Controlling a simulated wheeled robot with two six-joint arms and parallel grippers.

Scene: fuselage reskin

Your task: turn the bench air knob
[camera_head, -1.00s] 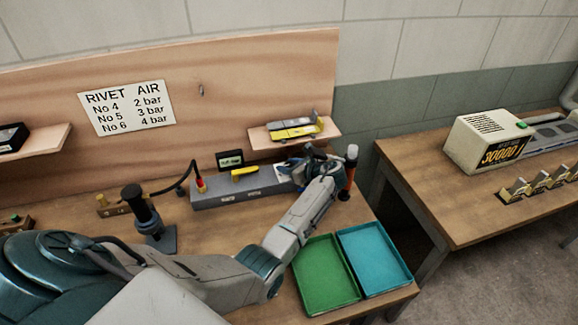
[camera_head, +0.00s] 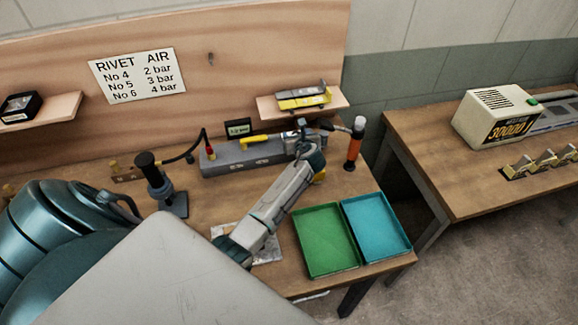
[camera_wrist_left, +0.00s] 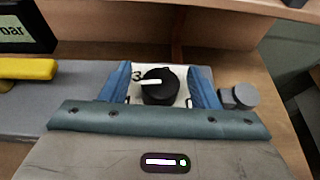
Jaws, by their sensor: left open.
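The bench air knob (camera_wrist_left: 158,87) is black and round, with a white pointer line toward the left, where a "3" is printed on its pale plate (camera_wrist_left: 180,72). In the left wrist view it sits between the two blue fingers of my left gripper (camera_wrist_left: 160,86). The fingers are open, with a gap visible on each side of the knob. In the head view my left gripper (camera_head: 308,138) is at the right end of the grey air unit (camera_head: 235,160), and the knob cannot be made out there. My right gripper is not in view.
A yellow lever (camera_wrist_left: 28,70) and a small "bar" display (camera_head: 238,128) are left of the gripper. A grey cylinder (camera_wrist_left: 243,97) is close to the right finger. An orange-handled tool (camera_head: 354,145) stands to the right. Green (camera_head: 325,240) and blue (camera_head: 377,228) trays lie in front.

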